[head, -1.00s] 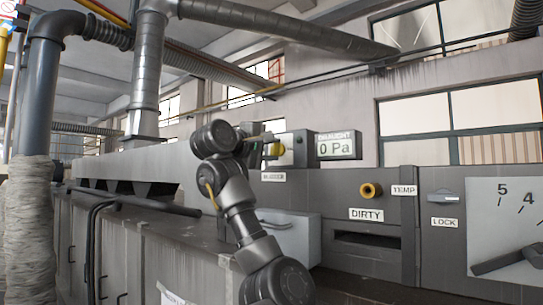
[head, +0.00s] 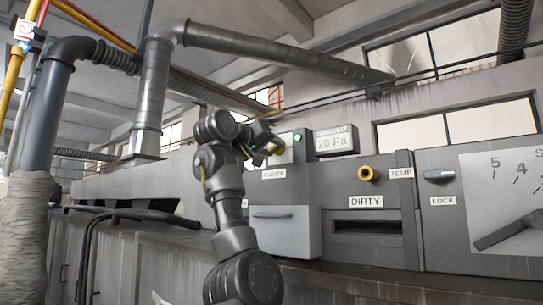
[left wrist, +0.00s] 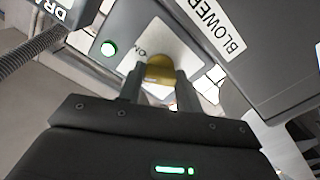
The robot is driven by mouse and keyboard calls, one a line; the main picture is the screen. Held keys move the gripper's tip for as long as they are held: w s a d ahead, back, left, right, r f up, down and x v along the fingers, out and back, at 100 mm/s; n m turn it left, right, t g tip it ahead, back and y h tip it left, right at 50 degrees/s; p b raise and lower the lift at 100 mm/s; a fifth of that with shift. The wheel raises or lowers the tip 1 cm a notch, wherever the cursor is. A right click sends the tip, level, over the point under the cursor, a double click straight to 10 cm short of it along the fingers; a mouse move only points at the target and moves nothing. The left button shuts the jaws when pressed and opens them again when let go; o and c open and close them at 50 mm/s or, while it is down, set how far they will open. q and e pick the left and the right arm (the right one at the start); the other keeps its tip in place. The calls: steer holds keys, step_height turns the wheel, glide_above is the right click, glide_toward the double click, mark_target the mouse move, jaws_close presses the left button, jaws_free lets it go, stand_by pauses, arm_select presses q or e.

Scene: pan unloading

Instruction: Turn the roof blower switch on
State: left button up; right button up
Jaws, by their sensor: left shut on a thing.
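In the head view my left gripper (head: 270,142) is at the box's upper face and hides part of the knob. A green lamp (left wrist: 109,49) beside the knob is lit; it also shows in the head view (head: 297,137). My right gripper is not in view.
The draught display (head: 336,141) reads 20 Pa. To the right are a yellow ring-shaped fitting (head: 368,174), a DIRTY label (head: 366,202) above a dark slot, a LOCK handle (head: 439,175) and a dial (head: 505,210). Large ducts (head: 152,90) rise at the left.

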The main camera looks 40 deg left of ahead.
arm_select(q)
steer(key=m+b, duration=0.1)
steer(key=m, duration=0.2)
steer(key=shift+r+m+b, duration=0.1)
steer(key=shift+m+b, duration=0.55)
steer(key=shift+m, duration=0.65)
steer(key=o, duration=1)
steer(key=shift+s+b, duration=0.5)
steer(key=s+b, duration=0.4)
steer(key=s, duration=0.5)
steer(key=shift+s+d+b, duration=0.1)
steer(key=shift+s+b, duration=0.2)
steer(key=shift+s, duration=0.1)
